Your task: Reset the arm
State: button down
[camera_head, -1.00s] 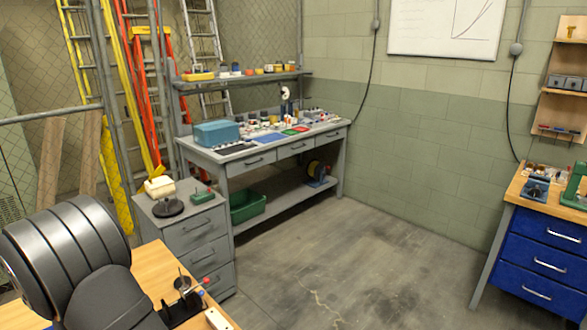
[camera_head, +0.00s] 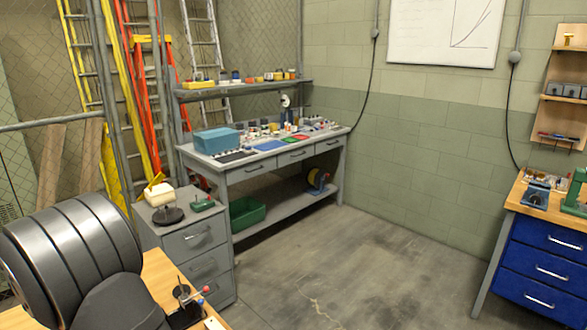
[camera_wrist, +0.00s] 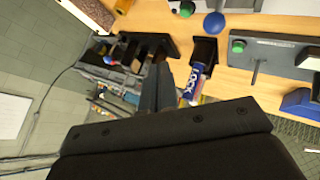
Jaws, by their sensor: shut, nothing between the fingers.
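My gripper (camera_wrist: 156,78) shows in the wrist view as a narrow dark grey piece above the wide black wrist housing. Its fingers are shut together with nothing between them. A blue and white labelled tube (camera_wrist: 193,84) is just right of the fingers, beside a black holder (camera_wrist: 204,50). I cannot tell whether the fingers touch either one. In the head view my dark, ribbed arm fills the lower left, and my gripper is outside the picture.
The wrist view shows a wooden tabletop (camera_wrist: 238,85) with a grey box with a green button (camera_wrist: 270,58) and a blue ball (camera_wrist: 214,23). The head view shows a grey workbench (camera_head: 225,163), a drawer cabinet (camera_head: 195,245), a blue-drawered bench (camera_head: 545,260) and open floor between.

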jog(key=shift+f, duration=3.25)
notch_tip(320, 180, up, 7)
notch_tip(320, 180, down, 7)
jog(key=shift+r, duration=0.1)
notch_tip(320, 180, up, 10)
jog(key=w+d+m+g+h, duration=0.3)
jog(key=d+m+g, duration=0.3)
jog(key=d+m, duration=0.2)
jog(key=shift+w+f+m, duration=0.2)
jog(key=shift+w+m, duration=0.05)
jog(key=shift+m, duration=0.65)
